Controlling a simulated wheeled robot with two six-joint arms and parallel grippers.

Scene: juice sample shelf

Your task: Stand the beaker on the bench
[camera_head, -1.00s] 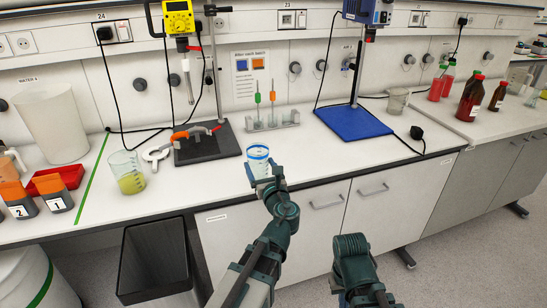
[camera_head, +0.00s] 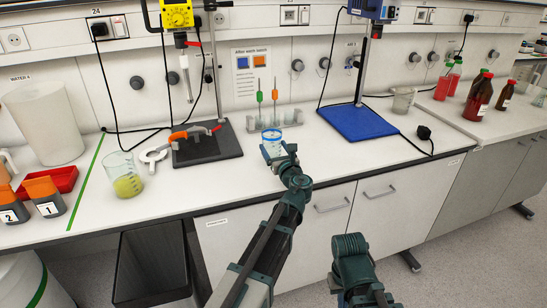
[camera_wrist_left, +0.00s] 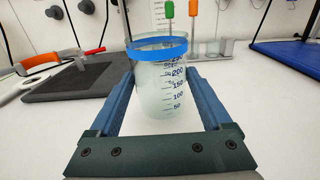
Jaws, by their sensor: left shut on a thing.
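The beaker (camera_head: 271,143) is clear with a blue band at its rim and printed volume marks. It is upright over the white bench (camera_head: 330,160), in front of the test tube rack. In the left wrist view the beaker (camera_wrist_left: 160,85) stands between the two blue fingers of my left gripper (camera_wrist_left: 162,95), which is shut on it. My left gripper also shows in the head view (camera_head: 277,154). I cannot tell whether the beaker's base touches the bench. My right arm shows at the lower right, but its fingers are not visible.
A black stand base (camera_head: 207,148) is left of the beaker, and a blue stand base (camera_head: 357,122) is to the right. A rack (camera_head: 275,121) with green and orange items is behind. A beaker of yellow-green liquid (camera_head: 126,187) stands farther left. Bench between the bases is fairly clear.

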